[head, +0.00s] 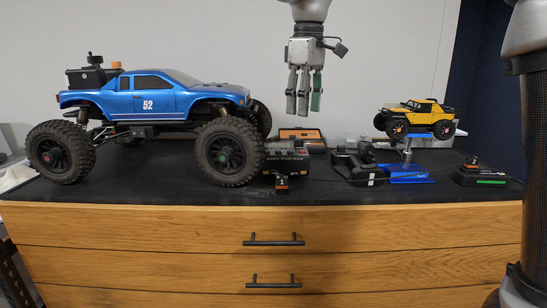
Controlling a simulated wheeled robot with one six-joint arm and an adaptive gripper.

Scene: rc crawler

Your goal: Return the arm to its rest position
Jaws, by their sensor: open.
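My gripper (303,103) hangs at the upper middle of the head view, pointing down. Its grey fingers are apart and hold nothing; one fingertip pad looks green. It is above the dark top of a wooden drawer cabinet (180,236) and clear of everything on it. A large blue crawler truck (180,102) numbered 52 stands on the top to the left of my gripper. A small yellow crawler (418,118) sits raised on a blue stand (404,173) to the right. My gripper touches neither.
A black charger box (288,164) stands below my gripper, with a small orange-marked item (281,184) before it. A dark transmitter-like device (356,165) is right of it. Another black box with a green strip (482,175) and a cable lies farther right. The air around my gripper is free.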

